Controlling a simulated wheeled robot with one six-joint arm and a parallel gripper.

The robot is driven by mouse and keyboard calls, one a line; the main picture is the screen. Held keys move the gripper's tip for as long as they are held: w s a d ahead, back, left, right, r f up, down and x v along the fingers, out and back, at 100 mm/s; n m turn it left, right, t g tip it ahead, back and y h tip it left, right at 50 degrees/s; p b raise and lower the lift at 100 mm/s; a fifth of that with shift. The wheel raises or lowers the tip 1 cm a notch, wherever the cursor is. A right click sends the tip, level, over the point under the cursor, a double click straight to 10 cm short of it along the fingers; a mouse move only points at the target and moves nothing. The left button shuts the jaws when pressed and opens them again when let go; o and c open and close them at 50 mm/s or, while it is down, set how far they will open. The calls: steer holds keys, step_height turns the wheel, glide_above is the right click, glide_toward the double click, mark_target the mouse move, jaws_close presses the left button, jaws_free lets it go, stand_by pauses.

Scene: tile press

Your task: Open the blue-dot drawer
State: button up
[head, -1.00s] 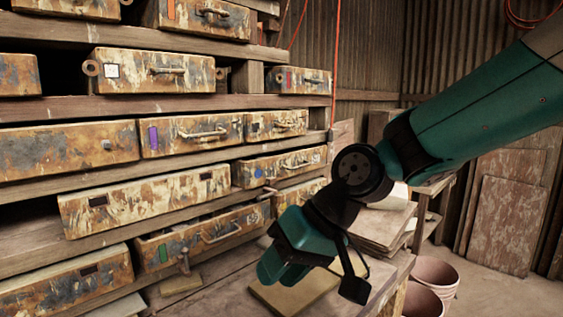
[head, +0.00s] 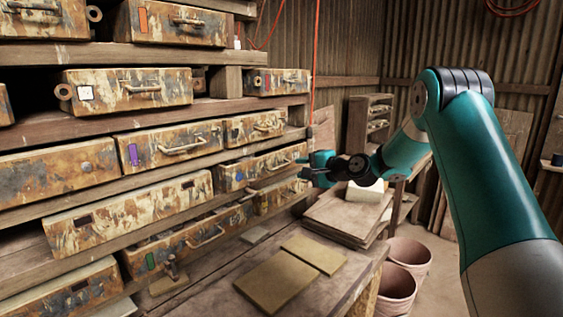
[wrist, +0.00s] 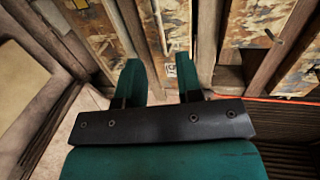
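The blue-dot drawer (head: 262,166) is a rusty, paint-flaked drawer at the right end of a middle row of the rack. A small blue mark (head: 240,175) shows on the left of its front, and a bar handle (head: 279,164) is at its middle. My gripper (head: 304,166) is just right of the handle in the head view, its fingers pointing toward the rack. In the wrist view my gripper (wrist: 160,78) is open, with a gap between the two green fingers and drawer fronts beyond. I cannot tell whether a finger touches the handle.
A purple-marked drawer (head: 168,147) is up and left, and a green-marked drawer (head: 190,240) is lower left. Flat tiles (head: 277,282) lie on the bench (head: 330,292) below. Pink buckets (head: 398,288) stand on the floor to the right. A red cord (head: 315,70) hangs near the rack's right end.

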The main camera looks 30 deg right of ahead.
mark_target(282, 166)
steer(key=p+x, duration=0.2)
steer(key=x, duration=0.7)
steer(key=shift+s+p, duration=0.1)
steer(key=shift+p, duration=0.25)
jaws_close()
